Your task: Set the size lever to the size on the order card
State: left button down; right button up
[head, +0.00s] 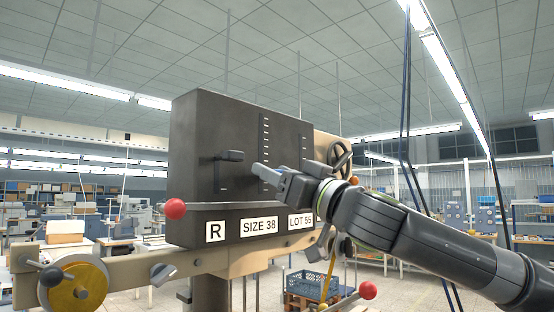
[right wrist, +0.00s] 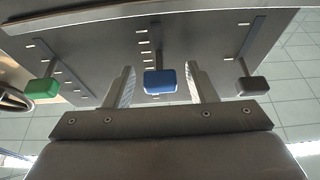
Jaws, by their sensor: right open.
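My right gripper (head: 260,170) is at the panel's front, over the middle slot. In the right wrist view a blue lever knob (right wrist: 160,82) sits between the two open fingers (right wrist: 159,68), with small gaps seen beside it. A dark grey knob (right wrist: 252,86) is to its right and a green knob (right wrist: 42,88) to its left. The dark knob also shows in the head view (head: 231,156). The gripper hides the blue and green knobs there. My left gripper is out of view.
Red ball handles (head: 175,208) stick out near the panel's lower left and at the lower right (head: 368,290). A gold foil roll (head: 75,284) hangs at the lower left. A handwheel (head: 340,156) is behind the gripper. A blue crate (head: 308,284) stands below.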

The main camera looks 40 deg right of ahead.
jog(key=shift+w, duration=0.15)
jog(key=shift+r, duration=0.1)
grip_shut()
dwell(0.3)
